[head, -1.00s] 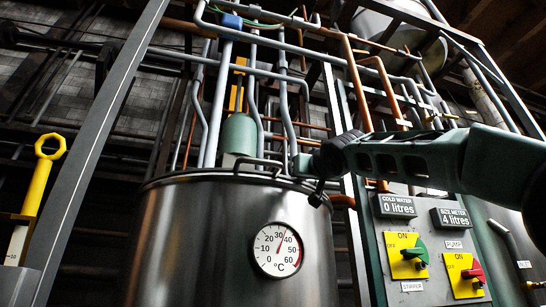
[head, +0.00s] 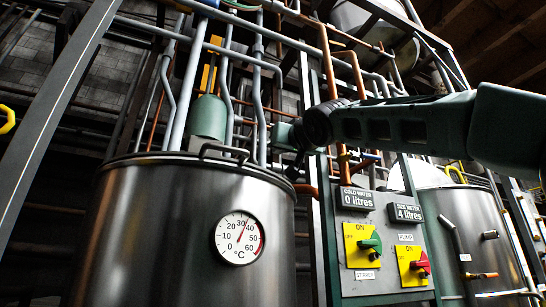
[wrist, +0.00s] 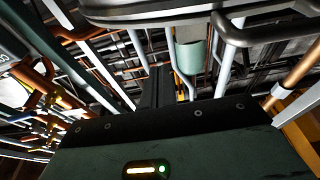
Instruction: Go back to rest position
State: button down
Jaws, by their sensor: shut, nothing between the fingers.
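My arm reaches in from the right in the head view. My gripper (head: 294,168) is at its left end, in front of the pipes and close to the right rim of a large steel tank (head: 170,235). I cannot tell whether it touches the rim. In the wrist view my gripper (wrist: 160,88) shows as dark fingers held together beyond the green hand, with nothing between them.
The tank carries a dial thermometer (head: 239,238) and a lid handle (head: 224,150). A control panel (head: 377,280) with a green switch (head: 371,244) and a red switch (head: 421,265) stands to the right. Another steel tank (head: 465,230) is beyond it. Pipes crowd the space above.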

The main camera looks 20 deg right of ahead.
jog(key=shift+v, duration=1.65)
jog(key=shift+f, duration=0.1)
